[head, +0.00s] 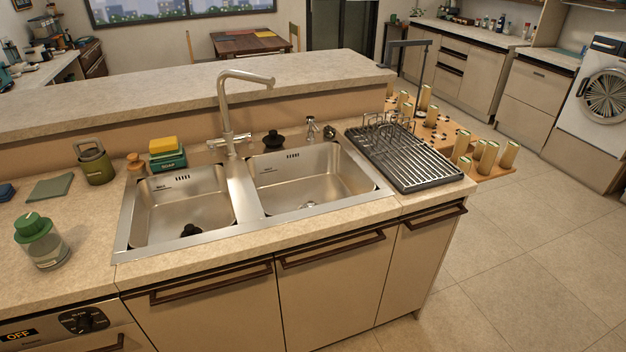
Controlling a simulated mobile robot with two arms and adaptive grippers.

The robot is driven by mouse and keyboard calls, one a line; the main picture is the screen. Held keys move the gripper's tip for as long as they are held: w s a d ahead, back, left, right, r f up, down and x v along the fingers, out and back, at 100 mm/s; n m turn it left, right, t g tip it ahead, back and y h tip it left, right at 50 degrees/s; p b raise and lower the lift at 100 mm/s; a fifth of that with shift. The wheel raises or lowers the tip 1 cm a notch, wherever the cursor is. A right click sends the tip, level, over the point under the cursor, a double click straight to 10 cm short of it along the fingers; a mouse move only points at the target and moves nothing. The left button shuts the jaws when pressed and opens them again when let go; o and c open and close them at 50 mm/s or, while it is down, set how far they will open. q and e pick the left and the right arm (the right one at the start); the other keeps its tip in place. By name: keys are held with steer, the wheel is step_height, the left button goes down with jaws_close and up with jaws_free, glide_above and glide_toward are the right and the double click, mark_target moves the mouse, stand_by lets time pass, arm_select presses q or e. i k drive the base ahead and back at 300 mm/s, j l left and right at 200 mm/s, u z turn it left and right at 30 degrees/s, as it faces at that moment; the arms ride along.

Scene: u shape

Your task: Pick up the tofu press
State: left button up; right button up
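No thing here is plainly marked as the tofu press, and I cannot tell which one it is. An olive-green lidded container with a looped handle (95,163) stands upright at the back of the counter, left of the sink. A clear jar with a green lid (41,242) stands nearer, at the counter's left front. Both stand apart from other things. Neither of my grippers is in view.
A double sink (245,197) with a tall faucet (228,115) fills the middle. A yellow sponge (162,146) sits on a green box (167,160). A drying rack (405,155) stands right. Open floor (530,240) lies at right.

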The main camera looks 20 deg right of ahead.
mark_target(47, 249)
steer(key=z, duration=0.65)
steer(key=u, duration=1.55)
